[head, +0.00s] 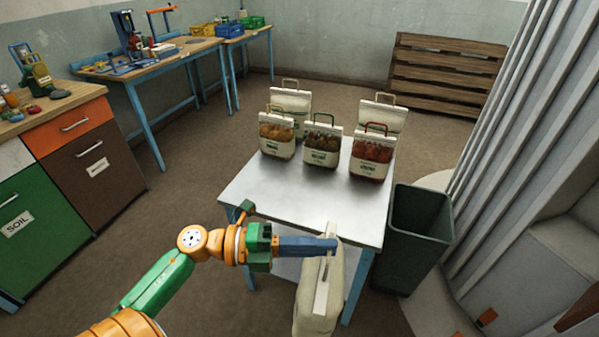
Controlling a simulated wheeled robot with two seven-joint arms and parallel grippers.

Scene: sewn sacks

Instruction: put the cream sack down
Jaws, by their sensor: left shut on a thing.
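A cream sack (318,297) hangs upright at the near right edge of the metal-topped table (262,190). My left gripper (332,245) is shut on the top of this sack, and the sack's body hangs below the tabletop's level, in front of the table. I cannot tell whether the sack touches the table edge. Two more cream-coloured sacks with handles, one at the back left (291,100) and one at the back right (383,117), stand behind the front row. My right gripper is not in the picture.
The near half of the tabletop is bare. A dark bin (412,240) stands right of the table. A wooden pallet (447,75) leans at the back wall.

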